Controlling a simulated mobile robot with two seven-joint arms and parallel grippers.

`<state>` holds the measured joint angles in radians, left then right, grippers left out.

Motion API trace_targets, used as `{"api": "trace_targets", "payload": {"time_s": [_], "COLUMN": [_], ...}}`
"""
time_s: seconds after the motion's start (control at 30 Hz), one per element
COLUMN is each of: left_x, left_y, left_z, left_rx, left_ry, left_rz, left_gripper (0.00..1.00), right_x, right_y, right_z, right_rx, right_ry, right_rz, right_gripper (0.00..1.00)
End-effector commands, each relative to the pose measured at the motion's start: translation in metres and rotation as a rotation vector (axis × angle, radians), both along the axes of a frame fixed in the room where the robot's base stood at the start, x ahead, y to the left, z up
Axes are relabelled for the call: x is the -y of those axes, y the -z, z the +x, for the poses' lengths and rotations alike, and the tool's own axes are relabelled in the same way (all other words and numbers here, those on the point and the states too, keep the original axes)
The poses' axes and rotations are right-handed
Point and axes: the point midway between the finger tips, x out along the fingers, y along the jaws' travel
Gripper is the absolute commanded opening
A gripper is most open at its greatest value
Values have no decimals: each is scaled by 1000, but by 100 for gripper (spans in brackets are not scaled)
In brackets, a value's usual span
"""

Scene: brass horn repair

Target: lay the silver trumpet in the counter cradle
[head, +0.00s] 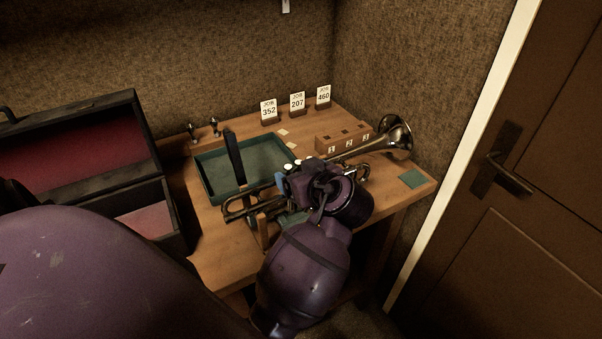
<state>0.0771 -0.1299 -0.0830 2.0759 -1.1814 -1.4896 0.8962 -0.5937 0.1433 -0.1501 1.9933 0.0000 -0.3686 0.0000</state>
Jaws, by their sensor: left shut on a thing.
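The silver trumpet (352,152) lies across the right part of the wooden counter, its bell at the back right and its tubing toward the front left. My left gripper (308,187) is shut on it around the valve section, and my wrist hides much of its middle. A small wooden upright (262,231) and a green pad show under the tubing at the front and look like part of the cradle. I cannot tell whether the trumpet rests on them or hangs just above. My right gripper is not in view.
A green tray (212,185) lies behind the trumpet, with a dark upright piece (234,158) by it. A numbered wooden block (332,145), job cards (297,102) and a green square (412,179) are on the counter (212,250). An open case (140,185) stands left, a door (480,230) right.

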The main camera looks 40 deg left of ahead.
Motion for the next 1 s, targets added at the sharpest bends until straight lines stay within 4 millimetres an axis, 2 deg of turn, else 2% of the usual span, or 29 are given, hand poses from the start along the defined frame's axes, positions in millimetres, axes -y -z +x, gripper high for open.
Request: {"api": "trace_targets", "payload": {"time_s": [0.43, 0.47, 0.53, 0.57, 1.0], "left_x": [0, 0, 0, 0, -2], "left_y": [3, 3, 3, 3, 2], "left_z": [0, 0, 0, 0, 1], "left_rx": [4, 4, 4, 4, 0], "left_ry": [0, 0, 0, 0, 1], "left_rz": [1, 1, 1, 1, -1], "left_gripper": [42, 86, 97, 100, 100], "right_x": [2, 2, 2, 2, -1], "right_y": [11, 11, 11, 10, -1], "right_z": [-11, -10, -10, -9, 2], "right_rx": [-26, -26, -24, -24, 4], "right_ry": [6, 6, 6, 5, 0], "right_rz": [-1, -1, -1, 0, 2], "right_gripper": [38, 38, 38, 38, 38]}}
